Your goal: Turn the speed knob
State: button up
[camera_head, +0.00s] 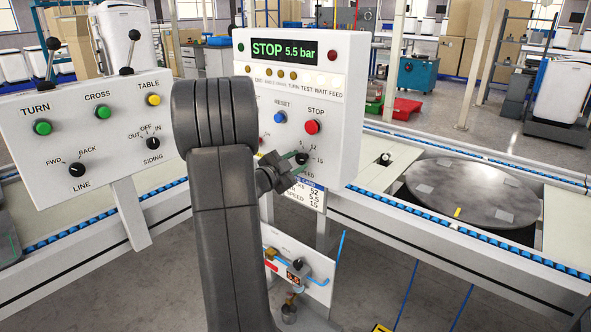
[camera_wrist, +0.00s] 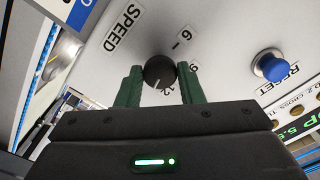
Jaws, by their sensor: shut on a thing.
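The speed knob (camera_wrist: 159,71) is black and round, on a white panel beside the word SPEED and the numbers 6, 9 and 12. Its white mark points down in the wrist view, close to the 12. My gripper (camera_wrist: 160,82) has its two green fingers on either side of the knob and is shut on it. In the head view, my gripper (camera_head: 298,163) reaches the knob (camera_head: 303,157) from the lower left, below the red STOP button (camera_head: 312,127). The fingers partly cover the knob and its scale there.
The panel's display (camera_head: 285,50) reads STOP 5.5 bar. The blue RESET button (camera_wrist: 271,66) is near the knob. A partly covered card (camera_head: 310,197) below shows 52, 5.5 and 15. A second panel (camera_head: 88,135) with buttons and levers is left. A round turntable (camera_head: 472,190) is right.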

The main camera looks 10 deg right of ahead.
jog(key=shift+m+b, duration=0.95)
jog(key=shift+m, duration=0.65)
jog(key=o, duration=1)
jog(key=p+v, duration=0.2)
jog(key=v, duration=1.1)
jog(key=shift+s+a, duration=0.25)
jog(key=shift+a, duration=0.05)
jog(key=b+x, duration=0.2)
jog(key=x, duration=1.1)
jog(key=shift+w+d, duration=0.25)
jog(key=shift+d, duration=0.05)
